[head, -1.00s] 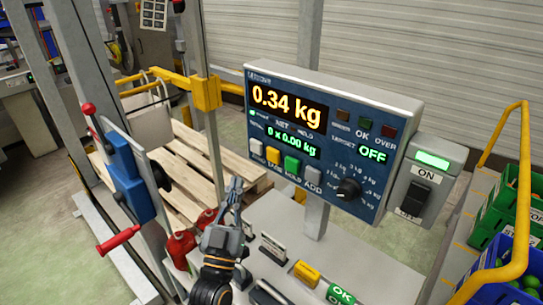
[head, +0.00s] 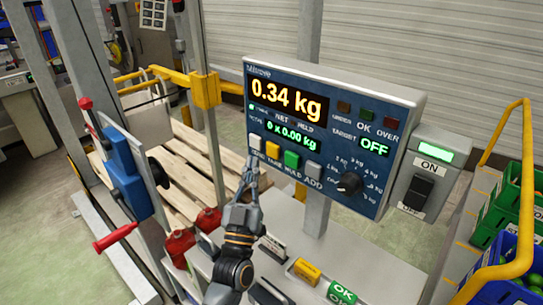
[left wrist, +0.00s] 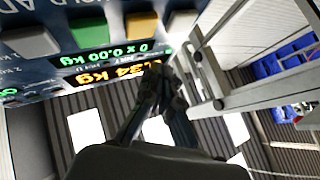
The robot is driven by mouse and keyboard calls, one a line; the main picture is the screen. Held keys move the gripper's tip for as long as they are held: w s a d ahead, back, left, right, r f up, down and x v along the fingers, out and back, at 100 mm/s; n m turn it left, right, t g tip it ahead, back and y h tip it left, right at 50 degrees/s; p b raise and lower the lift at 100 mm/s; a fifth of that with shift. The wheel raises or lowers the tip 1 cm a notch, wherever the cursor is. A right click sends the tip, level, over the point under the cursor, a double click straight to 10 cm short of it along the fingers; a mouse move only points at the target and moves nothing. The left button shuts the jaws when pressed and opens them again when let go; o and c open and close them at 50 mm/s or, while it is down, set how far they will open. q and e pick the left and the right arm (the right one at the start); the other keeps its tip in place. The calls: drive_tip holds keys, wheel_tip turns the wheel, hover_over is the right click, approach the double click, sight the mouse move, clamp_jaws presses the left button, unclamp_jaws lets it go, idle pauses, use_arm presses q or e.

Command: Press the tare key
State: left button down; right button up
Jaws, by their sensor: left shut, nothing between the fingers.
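The scale's blue panel (head: 318,190) reads 0.34 kg above and 0 x 0.00 kg below. The yellow tare key (head: 272,148) is second in the key row, between the white key (head: 255,141) and the green key (head: 291,159). My left gripper (head: 252,166) is shut and empty, its tips just below the white and yellow keys; I cannot tell whether they touch the panel. In the left wrist view, the panel is upside down, the yellow key (left wrist: 142,26) is uncovered, and the fingertips (left wrist: 163,75) overlap the display's edge. My right gripper is not in view.
An ON switch box (head: 428,178) adjoins the panel's right side. A blue device with red handles (head: 130,175) stands left of my arm. Red bottles (head: 180,245) and small blocks (head: 305,270) sit on the bench below. Green and blue crates (head: 510,215) stand right.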

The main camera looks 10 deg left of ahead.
sight(268, 144)
use_arm(q)
drive_tip(key=w+d, duration=0.1)
drive_tip(key=w, duration=0.1)
drive_tip(key=shift+w+d+b, duration=0.3)
drive_tip(key=shift+d+b, duration=0.1)
idle(1.2)
drive_tip(key=shift+w, duration=0.15)
drive_tip(key=shift+w+d+h, duration=0.2)
drive_tip(key=shift+h, duration=0.1)
drive_tip(key=shift+w+d, duration=0.2)
drive_tip(key=shift+w, duration=0.1)
idle(0.7)
drive_tip(key=shift+s+a, duration=0.45)
drive_tip(key=shift+s, duration=0.25)
